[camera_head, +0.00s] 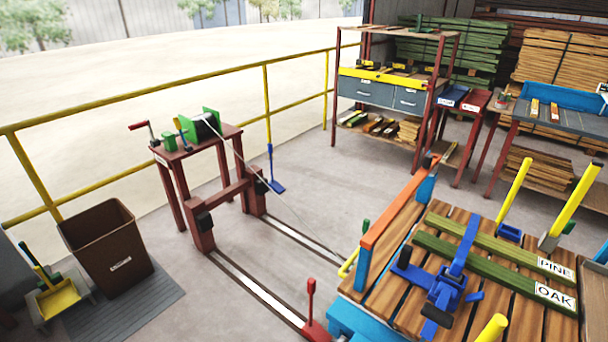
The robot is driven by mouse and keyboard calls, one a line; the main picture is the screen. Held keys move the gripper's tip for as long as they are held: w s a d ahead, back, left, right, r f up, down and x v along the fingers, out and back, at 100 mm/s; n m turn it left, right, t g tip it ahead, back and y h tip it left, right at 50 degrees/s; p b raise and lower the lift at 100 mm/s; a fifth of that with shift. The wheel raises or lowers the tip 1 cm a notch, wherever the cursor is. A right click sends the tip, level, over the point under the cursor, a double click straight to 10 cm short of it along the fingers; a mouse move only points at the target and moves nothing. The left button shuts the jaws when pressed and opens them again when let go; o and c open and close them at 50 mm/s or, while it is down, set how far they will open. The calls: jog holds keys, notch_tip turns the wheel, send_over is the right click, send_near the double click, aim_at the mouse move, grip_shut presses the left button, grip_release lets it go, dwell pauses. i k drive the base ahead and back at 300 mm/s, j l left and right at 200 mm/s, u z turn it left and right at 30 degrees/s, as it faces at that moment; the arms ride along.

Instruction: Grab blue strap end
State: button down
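A blue strap (464,247) lies across two green boards on a slatted wooden cart at the lower right. Its upper end reaches past the far board. I cannot tell which piece is the loose strap end. The boards carry labels reading PINE (556,268) and OAK (556,296). My gripper is not in view.
Yellow posts (573,206) stand around the cart (397,219), with an orange bar (398,203) along its left side. Floor rails lead to a winch stand (197,143). A brown bin (104,250) stands at left. A shelf rack (384,97) is at the back.

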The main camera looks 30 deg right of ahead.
aim_at(453, 275)
jog(key=z, duration=0.35)
jog(key=i+j+z, duration=0.5)
jog(key=z, duration=0.2)
jog(key=i+j+z, duration=0.1)
jog(key=j, duration=0.25)
jog(key=i+j+z, duration=0.2)
jog(key=i+j, duration=0.15)
jog(key=j, duration=0.35)
jog(key=i+j+z, duration=0.1)
jog(key=j, duration=0.25)
jog(key=u, duration=0.25)
